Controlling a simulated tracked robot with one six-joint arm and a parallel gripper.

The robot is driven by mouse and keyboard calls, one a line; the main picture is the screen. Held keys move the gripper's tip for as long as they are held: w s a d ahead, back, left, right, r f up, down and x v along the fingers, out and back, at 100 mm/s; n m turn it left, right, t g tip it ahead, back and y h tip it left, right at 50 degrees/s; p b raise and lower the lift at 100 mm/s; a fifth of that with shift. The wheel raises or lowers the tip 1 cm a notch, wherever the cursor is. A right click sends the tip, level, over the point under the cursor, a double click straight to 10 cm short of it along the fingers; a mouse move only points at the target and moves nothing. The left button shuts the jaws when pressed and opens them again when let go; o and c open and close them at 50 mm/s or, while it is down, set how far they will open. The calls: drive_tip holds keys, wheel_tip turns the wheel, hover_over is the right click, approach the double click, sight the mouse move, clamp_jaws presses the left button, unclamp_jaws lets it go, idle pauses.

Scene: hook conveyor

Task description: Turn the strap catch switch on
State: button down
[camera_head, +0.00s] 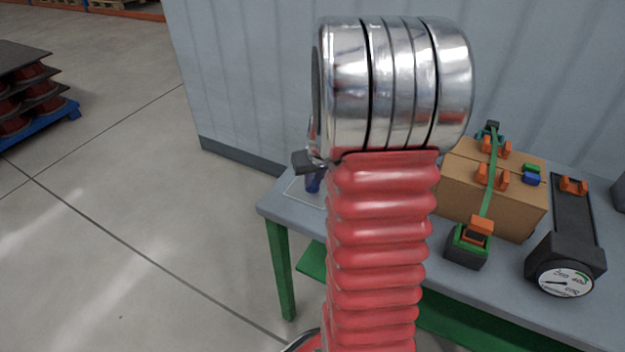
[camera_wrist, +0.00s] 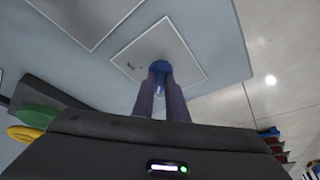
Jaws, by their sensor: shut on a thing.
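A green strap (camera_head: 490,185) runs over a cardboard box (camera_head: 525,205) on the table, between orange clips. Its near end meets a black block with an orange catch (camera_head: 480,227); I cannot tell its switch position. A small blue and green part (camera_head: 532,174) sits on the box top. My gripper (camera_wrist: 160,92) is shut on a small blue object (camera_wrist: 159,67), over a white-outlined square on the table. In the head view, the blue object (camera_head: 312,185) shows at the table's left end, well left of the box. My arm hides much of my gripper there.
The grey table (camera_head: 400,258) has green legs. A black device with a round dial (camera_head: 566,282) stands right of the box. A wall (camera_head: 250,80) rises behind. A green disc (camera_wrist: 40,118) and a yellow disc (camera_wrist: 26,134) show in the wrist view. Open floor lies left.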

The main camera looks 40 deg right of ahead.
drive_tip(key=shift+a, duration=0.15)
idle(0.3)
drive_tip(key=shift+m+h, duration=0.3)
drive_tip(key=shift+m, duration=0.6)
drive_tip(key=shift+w+m+g+h, duration=0.1)
drive_tip(key=shift+m+g+h, duration=0.35)
drive_tip(key=shift+m, duration=0.85)
drive_tip(key=shift+w+m+g+h, duration=0.1)
drive_tip(key=shift+m+g+h, duration=0.25)
drive_tip(key=shift+m, duration=0.8)
drive_tip(key=shift+m+g+h, duration=0.1)
drive_tip(key=shift+m+g, duration=0.4)
drive_tip(key=shift+m, duration=0.65)
drive_tip(key=m+g, duration=0.1)
drive_tip(key=m, duration=0.3)
drive_tip(key=shift+w+m+g, duration=0.15)
drive_tip(key=shift+m+g, duration=0.15)
drive_tip(key=shift+g, duration=0.1)
drive_tip(key=m, duration=0.2)
drive_tip(key=m+g, duration=0.1)
drive_tip(key=m, duration=0.1)
drive_tip(key=shift+w+g, duration=0.1)
drive_tip(key=shift+g, duration=0.2)
drive_tip(key=shift+m, duration=0.3)
